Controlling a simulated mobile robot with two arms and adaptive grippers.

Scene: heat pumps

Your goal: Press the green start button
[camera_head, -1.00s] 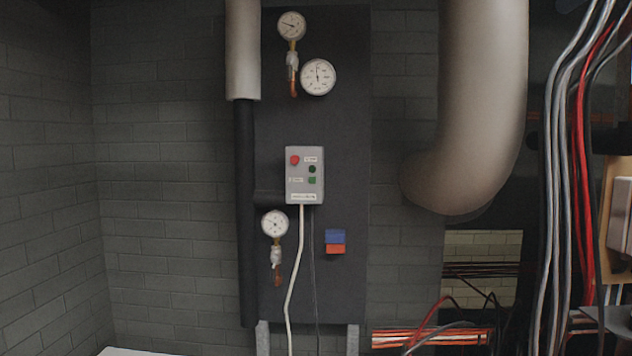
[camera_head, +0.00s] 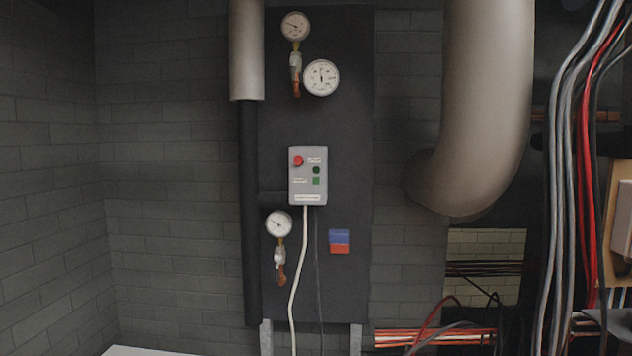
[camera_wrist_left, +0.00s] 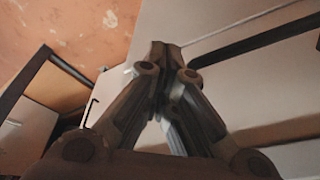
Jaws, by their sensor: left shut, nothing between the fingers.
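A small grey control box (camera_head: 308,190) is fixed to a dark panel in the middle of the head view. It has a red button (camera_head: 298,161) at upper left, a dark green round spot (camera_head: 316,170) on the right, and a brighter green square button (camera_head: 316,181) just below it. The labels are too small to read. My left gripper (camera_wrist_left: 168,48) shows only in the left wrist view, with its fingers together and nothing between them. Neither the control box nor its buttons show in that view. My right gripper is in neither view.
The dark panel (camera_head: 345,120) also carries round gauges (camera_head: 321,78) and a blue and red block (camera_head: 339,241). A white cable hangs below the box. A thick pipe (camera_head: 485,100) and bundled cables (camera_head: 565,190) stand to the right. A brick wall (camera_head: 170,180) lies left.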

